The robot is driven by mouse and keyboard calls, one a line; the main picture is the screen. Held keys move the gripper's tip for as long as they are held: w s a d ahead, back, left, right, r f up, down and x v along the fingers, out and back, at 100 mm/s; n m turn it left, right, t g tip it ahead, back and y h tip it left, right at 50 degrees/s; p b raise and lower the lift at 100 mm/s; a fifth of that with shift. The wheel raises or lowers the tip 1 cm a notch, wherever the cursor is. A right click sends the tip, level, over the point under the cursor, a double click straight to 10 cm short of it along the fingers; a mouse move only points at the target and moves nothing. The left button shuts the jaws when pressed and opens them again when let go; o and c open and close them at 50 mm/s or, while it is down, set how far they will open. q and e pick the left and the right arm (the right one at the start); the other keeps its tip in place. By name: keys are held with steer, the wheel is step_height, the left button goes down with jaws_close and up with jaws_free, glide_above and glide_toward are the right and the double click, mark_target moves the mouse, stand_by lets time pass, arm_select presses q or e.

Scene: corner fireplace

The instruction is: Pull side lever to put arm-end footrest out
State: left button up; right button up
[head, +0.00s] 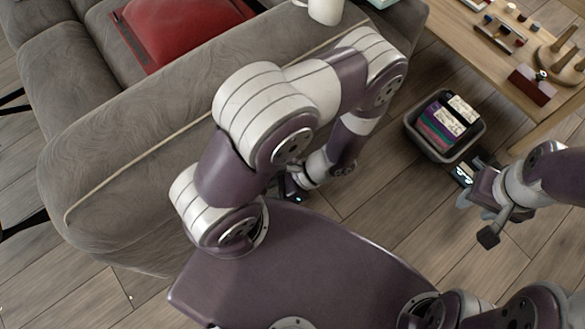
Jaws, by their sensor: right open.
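The grey sofa (110,175) fills the upper left, with its broad padded arm-end nearest me. No side lever shows; my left arm covers part of the sofa's side. No extended footrest is visible. My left gripper (292,192) is low beside the sofa's side, small, dark and mostly hidden behind my own arm links, so its jaws cannot be read. My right gripper (477,219) is at the right, over the floor and away from the sofa. It is open, with nothing seen between its fingers.
A red cushion (185,30) lies on the seat. A white cup (325,10) stands at the sofa's top edge. A grey bin (427,146) of folded or stacked items sits near a wooden table (475,48) holding several small objects. Wood floor (375,215) is clear between.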

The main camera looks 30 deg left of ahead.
arm_select(q)
steer(key=p+v, duration=0.5)
steer(key=v, duration=0.6)
steer(key=shift+p, duration=0.35)
steer(key=shift+w+d+r, duration=0.15)
